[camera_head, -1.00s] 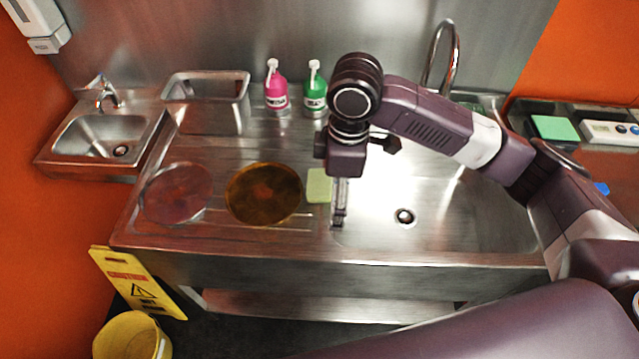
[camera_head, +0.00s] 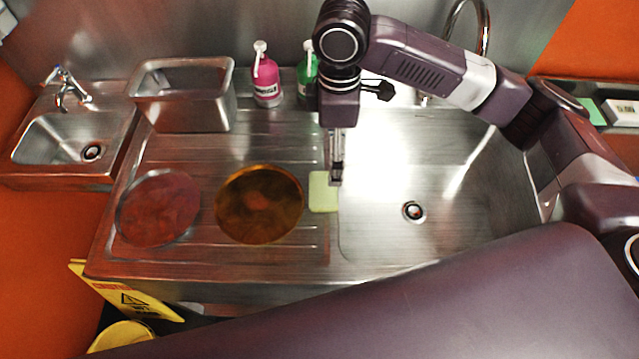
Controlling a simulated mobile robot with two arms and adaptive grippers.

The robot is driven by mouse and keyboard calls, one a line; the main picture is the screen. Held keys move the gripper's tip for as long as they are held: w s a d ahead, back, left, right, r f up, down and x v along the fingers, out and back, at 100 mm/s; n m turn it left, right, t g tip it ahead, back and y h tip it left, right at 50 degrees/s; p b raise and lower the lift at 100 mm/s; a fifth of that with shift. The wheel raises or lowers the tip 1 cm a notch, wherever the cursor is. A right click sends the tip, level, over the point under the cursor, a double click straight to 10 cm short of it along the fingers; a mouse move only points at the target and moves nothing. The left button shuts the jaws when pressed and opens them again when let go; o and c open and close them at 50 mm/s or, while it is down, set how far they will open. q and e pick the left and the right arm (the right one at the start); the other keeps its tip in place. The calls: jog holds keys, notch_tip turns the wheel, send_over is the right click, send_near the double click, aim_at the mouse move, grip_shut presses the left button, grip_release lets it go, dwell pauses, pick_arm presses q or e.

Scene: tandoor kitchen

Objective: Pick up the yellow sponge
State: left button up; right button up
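The yellow sponge (camera_head: 321,192), pale yellow-green and square, lies flat on the steel drainboard, just right of the amber plate and beside the left edge of the big sink basin. My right gripper (camera_head: 336,182) points down at the sponge's right edge. Its fingers look close together and cover a small part of the sponge. Whether the fingers touch it or hang above it cannot be told. My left gripper is out of view.
An amber plate (camera_head: 259,204) and a reddish plate (camera_head: 158,207) lie on the drainboard to the left. A steel bin (camera_head: 185,97), a pink bottle (camera_head: 266,80) and a green bottle (camera_head: 307,78) stand behind. The sink basin (camera_head: 450,190) to the right is empty.

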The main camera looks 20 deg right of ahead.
jog(key=b, duration=0.4)
send_over(329, 188)
jog(key=f, duration=0.4)
jog(key=shift+d+f, duration=0.3)
jog(key=shift+d, duration=0.1)
jog(key=shift+w+f+b, duration=0.2)
jog(key=shift+f+b, duration=0.5)
jog(key=shift+s+f, duration=0.1)
jog(key=shift+f, duration=0.8)
jog(key=f, duration=0.1)
jog(key=f+p, duration=0.1)
jog(key=f, duration=0.1)
jog(key=f+p, duration=0.1)
jog(key=f, duration=0.1)
jog(key=shift+s+a+f, duration=0.1)
jog(key=shift+a+f, duration=0.05)
jog(key=shift+a, duration=0.25)
jog(key=shift+f, duration=0.3)
jog(key=shift+c, duration=0.6)
jog(key=c, duration=0.7)
jog(key=shift+c, duration=0.2)
